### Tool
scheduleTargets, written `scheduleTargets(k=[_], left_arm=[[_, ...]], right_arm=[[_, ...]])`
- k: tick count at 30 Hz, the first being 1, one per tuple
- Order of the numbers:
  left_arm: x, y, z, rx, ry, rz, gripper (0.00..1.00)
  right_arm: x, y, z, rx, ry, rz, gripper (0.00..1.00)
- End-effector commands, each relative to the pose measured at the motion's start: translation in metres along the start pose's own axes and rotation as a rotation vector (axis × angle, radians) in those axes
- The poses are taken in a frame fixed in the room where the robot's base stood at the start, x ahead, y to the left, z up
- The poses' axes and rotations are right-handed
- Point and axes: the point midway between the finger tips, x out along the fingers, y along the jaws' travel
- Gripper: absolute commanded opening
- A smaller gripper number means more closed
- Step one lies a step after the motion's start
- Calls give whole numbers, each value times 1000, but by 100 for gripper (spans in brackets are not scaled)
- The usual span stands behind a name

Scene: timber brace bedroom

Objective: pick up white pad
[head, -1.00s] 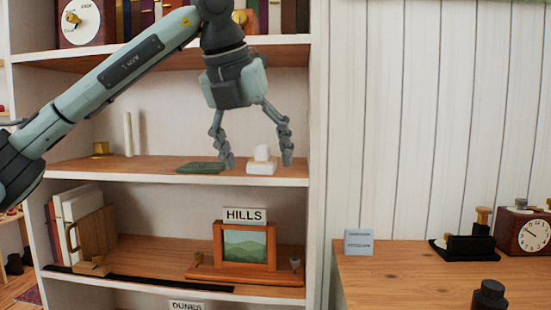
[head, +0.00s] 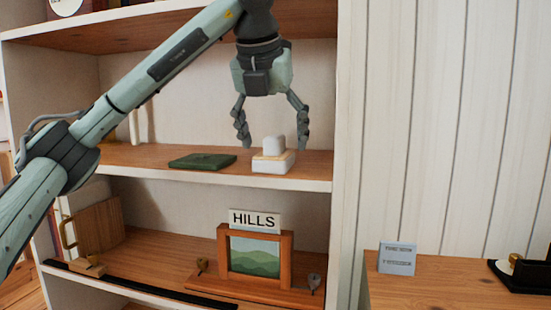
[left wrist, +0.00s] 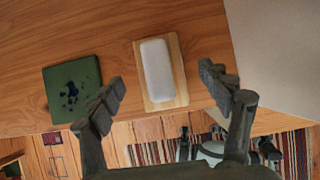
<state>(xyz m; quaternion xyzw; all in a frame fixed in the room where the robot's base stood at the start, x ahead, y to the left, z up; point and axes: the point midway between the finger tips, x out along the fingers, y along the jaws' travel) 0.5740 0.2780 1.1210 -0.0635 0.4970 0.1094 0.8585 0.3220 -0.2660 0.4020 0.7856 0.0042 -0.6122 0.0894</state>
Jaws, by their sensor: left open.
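The white pad (head: 275,144) is a small rounded white block on a pale base (head: 272,162) on the middle shelf, near its front edge. In the left wrist view the white pad (left wrist: 157,70) lies lengthwise on a light wooden base (left wrist: 180,78). My left gripper (head: 271,146) is open, pointing down, with its fingers spread to either side of the pad in the head view. In the left wrist view its fingertips (left wrist: 160,82) also lie left and right of the pad, with nothing between them gripped. My right gripper is not in view.
A dark green flat pad (head: 202,161) lies left of the base on the same shelf (head: 130,156). The lower shelf holds a framed hills picture (head: 254,256) under a HILLS sign (head: 254,221). The bookcase's right side panel (head: 348,150) stands close to the gripper's right.

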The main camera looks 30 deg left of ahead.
Motion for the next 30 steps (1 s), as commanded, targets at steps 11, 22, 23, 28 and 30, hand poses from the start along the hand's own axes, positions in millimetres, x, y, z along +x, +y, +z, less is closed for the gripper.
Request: scheduleTargets(k=[11,22,23,28,30], left_arm=[[28,1,1,0,-1,1,78],[28,1,1,0,0,0,44],[28,1,1,0,0,0,40],[28,1,1,-1,-1,0,21],[28,1,1,-1,-1,0,21]], right_arm=[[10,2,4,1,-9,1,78],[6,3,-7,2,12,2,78],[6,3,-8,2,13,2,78],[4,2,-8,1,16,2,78],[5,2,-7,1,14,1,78]])
